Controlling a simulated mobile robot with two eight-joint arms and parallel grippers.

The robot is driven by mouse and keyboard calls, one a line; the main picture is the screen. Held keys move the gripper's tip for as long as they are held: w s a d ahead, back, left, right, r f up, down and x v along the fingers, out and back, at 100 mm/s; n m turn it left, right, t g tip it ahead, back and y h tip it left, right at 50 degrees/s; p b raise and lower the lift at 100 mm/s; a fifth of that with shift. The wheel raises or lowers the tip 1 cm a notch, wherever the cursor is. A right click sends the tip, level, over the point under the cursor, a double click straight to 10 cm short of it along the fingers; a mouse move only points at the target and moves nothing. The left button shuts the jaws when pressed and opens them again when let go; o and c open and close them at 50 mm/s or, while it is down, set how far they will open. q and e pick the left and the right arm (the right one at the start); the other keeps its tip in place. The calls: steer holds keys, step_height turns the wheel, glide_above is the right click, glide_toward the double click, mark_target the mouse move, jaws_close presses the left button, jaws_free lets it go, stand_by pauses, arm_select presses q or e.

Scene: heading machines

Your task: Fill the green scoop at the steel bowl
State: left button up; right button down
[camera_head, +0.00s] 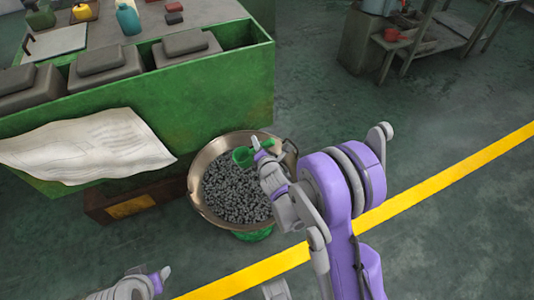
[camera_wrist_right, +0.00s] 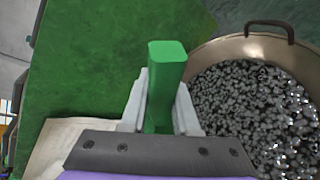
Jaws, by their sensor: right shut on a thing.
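The steel bowl (camera_head: 198,205) is wide and full of small grey metal parts (camera_head: 232,195). It stands at the foot of the green machine, and its rim with a dark handle also shows in the right wrist view (camera_wrist_right: 235,47). My right gripper (camera_head: 262,156) is shut on the green scoop (camera_head: 242,157), at the far part of the bowl in the head view. The scoop's green handle (camera_wrist_right: 165,85) stands between the fingers in the right wrist view; what its cup holds is not visible. My left gripper (camera_head: 160,278) is at the bottom left, its jaw opening unclear.
A green machine bench (camera_head: 200,98) with grey lidded bins stands behind the bowl. A large paper sheet (camera_head: 85,146) hangs over its front edge. A yellow floor line (camera_head: 440,180) crosses the floor at right. Open floor lies right of the bowl.

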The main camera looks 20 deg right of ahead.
steer(key=w+d+f+n+b, duration=0.2)
steer(key=w+d+f+b, duration=0.3)
steer(key=f, duration=0.3)
arm_select(q)
step_height(320, 180, down, 17)
steer(key=w+b, duration=0.2)
steer(key=b, duration=0.7)
arm_select(e)
steer(key=a+f, duration=0.2)
steer(key=f, duration=0.6)
steer(key=a+f, duration=0.2)
steer(key=f, duration=0.5)
arm_select(q)
step_height(320, 180, up, 19)
steer(key=s+p, duration=0.1)
steer(key=p, duration=1.5)
steer(key=shift+s+p, duration=0.3)
steer(key=shift+s, duration=0.1)
arm_select(e)
step_height(320, 180, up, 13)
steer(key=d+m+y, duration=0.1)
steer(key=d, duration=0.1)
steer(key=shift+s+d, duration=0.25)
steer(key=shift+s, duration=0.15)
